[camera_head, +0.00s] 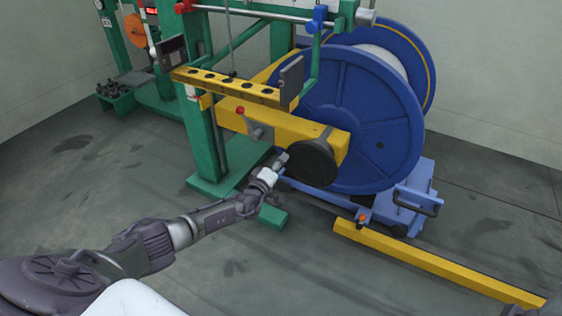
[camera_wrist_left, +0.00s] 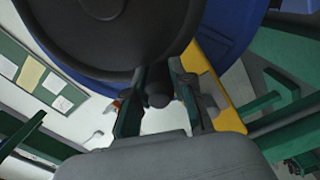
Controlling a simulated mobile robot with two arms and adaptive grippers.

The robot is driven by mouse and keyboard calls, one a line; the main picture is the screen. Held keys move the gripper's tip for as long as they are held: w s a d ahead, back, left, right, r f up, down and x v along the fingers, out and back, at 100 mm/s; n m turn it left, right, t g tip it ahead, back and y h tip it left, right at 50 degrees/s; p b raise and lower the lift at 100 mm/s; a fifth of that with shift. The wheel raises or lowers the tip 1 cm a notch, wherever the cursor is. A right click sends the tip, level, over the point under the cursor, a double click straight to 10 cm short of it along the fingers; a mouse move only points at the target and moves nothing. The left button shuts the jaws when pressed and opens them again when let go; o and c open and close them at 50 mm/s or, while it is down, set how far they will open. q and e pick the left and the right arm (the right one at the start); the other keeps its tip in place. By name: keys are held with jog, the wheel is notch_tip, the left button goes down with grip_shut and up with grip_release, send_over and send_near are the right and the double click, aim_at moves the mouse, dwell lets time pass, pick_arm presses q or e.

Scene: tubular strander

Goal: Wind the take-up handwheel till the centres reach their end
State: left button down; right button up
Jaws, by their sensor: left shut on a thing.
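The take-up handwheel (camera_head: 314,162) is a dark round disc on the front end of a yellow beam, before the big blue reel (camera_head: 372,120). In the left wrist view the handwheel (camera_wrist_left: 105,30) fills the upper left. There the left gripper's (camera_wrist_left: 157,92) fingers are on either side of a dark knob (camera_wrist_left: 158,78) by the handwheel's rim, shut on it. The centres are not clearly seen. My right gripper is not in view.
A yellow beam (camera_head: 430,262) lies on the floor at the right. A blue base with a handle (camera_head: 418,200) stands by the reel. Green machine posts (camera_head: 203,140) rise to the left of the handwheel. The grey floor at the front left is clear apart from my arm.

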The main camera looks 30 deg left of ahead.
pick_arm(q)
jog(key=shift+r, duration=0.15)
dwell(0.3)
jog(key=c, duration=1)
grip_release()
jog(key=shift+s, duration=0.1)
jog(key=shift+s, duration=0.25)
jog(key=s, duration=1.1)
jog(key=shift+s, duration=0.15)
